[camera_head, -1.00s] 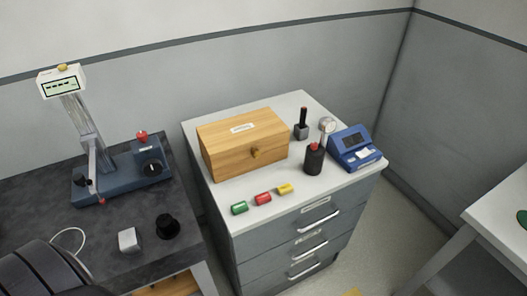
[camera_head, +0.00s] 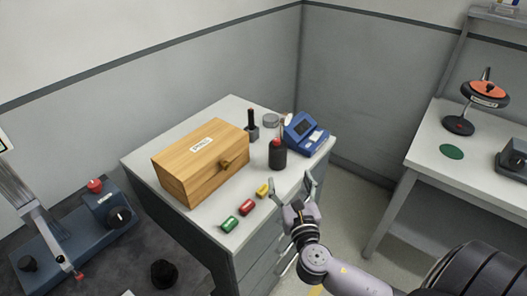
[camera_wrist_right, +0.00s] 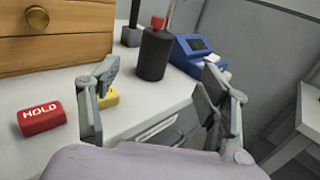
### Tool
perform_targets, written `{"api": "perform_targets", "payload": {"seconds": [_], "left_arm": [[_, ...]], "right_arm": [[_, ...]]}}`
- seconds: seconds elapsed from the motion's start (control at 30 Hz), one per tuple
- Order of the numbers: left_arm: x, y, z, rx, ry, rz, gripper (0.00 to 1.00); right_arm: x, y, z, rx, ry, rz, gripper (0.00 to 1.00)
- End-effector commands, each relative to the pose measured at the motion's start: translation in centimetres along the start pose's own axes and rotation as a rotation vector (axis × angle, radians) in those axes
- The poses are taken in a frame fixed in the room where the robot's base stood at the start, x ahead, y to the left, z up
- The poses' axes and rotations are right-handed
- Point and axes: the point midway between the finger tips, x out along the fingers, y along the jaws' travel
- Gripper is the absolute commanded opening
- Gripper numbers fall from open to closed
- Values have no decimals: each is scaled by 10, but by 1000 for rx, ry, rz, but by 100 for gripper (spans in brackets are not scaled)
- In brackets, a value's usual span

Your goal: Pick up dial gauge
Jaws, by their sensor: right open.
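A black cylinder (camera_head: 277,156) with a red top stands at the right part of the cabinet top in the head view. A thin rod rises beside its red top. A small round grey disc (camera_head: 270,120) shows behind it; I cannot tell for sure whether this disc or the rod piece is the dial gauge. My right gripper (camera_head: 293,182) is open and empty, at the cabinet's front edge, short of the cylinder. In the right wrist view the black cylinder (camera_wrist_right: 154,55) shows beyond and between the spread fingers (camera_wrist_right: 153,88). My left gripper is not in view.
A wooden box (camera_head: 200,163) stands left on the cabinet. Green (camera_head: 230,223), red (camera_head: 247,207) and yellow (camera_head: 262,191) blocks lie along its front edge. A blue device (camera_head: 305,133) and a black-handled block (camera_head: 252,130) stand close to the cylinder. Another table (camera_head: 430,160) is at right.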

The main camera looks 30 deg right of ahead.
Motion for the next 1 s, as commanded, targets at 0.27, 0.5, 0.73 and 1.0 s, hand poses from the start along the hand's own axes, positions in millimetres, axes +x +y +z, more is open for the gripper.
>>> {"api": "perform_targets", "payload": {"seconds": [0.27,0.5,0.73,1.0], "left_arm": [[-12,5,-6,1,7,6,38],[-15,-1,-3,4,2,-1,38],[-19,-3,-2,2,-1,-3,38],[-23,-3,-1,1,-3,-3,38]], "right_arm": [[63,0,2,1,-1,-1,70],[95,1,0,4,1,1,70],[114,3,0,4,1,0,70],[147,5,-3,4,2,1,70]]}}
